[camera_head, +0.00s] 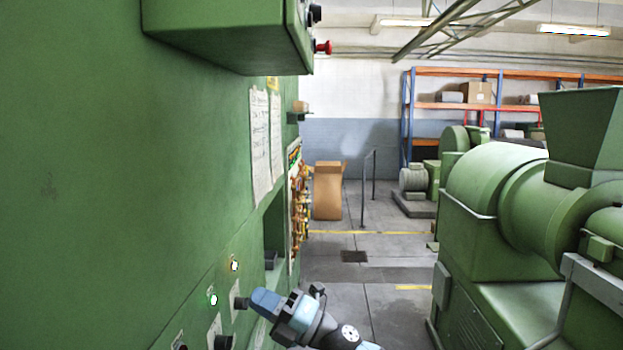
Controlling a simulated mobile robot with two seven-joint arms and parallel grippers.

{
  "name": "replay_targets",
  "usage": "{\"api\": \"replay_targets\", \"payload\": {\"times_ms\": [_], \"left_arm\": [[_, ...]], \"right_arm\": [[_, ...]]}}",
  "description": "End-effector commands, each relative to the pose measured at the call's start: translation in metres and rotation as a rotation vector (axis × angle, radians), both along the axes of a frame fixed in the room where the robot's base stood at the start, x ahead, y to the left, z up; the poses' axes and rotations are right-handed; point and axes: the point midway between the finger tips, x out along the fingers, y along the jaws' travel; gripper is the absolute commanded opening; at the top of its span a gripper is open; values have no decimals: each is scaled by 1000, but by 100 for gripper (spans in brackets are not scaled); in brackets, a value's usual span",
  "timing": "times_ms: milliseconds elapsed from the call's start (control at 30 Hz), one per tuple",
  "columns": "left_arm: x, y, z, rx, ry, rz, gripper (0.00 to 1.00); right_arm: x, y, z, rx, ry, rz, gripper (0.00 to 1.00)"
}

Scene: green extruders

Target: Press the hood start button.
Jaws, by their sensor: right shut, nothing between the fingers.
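A green machine panel (120,180) fills the left of the view. Low on it are a glowing green lamp (213,299), a glowing pale amber lamp (234,264) and several dark knobs or buttons. One black knob (241,302) sits just left of my right gripper (256,298). The gripper is shut and empty, its blue tip pointing left at the panel, close to that knob. I cannot tell if they touch. No readable label shows which control is the hood start button. My left gripper is out of view.
A green box with a red button (323,47) juts out overhead. Paper sheets (261,145) hang on the panel. A big green extruder (500,220) stands at the right. An orange-blue rack (450,106) stands at the back.

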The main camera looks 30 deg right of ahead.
Motion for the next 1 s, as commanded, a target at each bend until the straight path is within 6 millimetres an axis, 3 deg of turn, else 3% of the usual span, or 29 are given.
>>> {"api": "replay_targets", "payload": {"times_ms": [33, 100, 467, 767, 1000], "left_arm": [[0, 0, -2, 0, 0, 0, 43], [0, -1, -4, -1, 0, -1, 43], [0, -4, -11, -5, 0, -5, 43], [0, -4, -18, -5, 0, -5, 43], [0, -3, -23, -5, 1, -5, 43]], "right_arm": [[6, -1, 24, -82, -90, 1, 0], [10, -1, 52, -195, -201, -2, 0], [25, -23, 186, -809, -691, -116, 0], [21, -81, 304, -1331, -936, -355, 0], [-5, -146, 400, -1690, -979, -614, 0]]}}
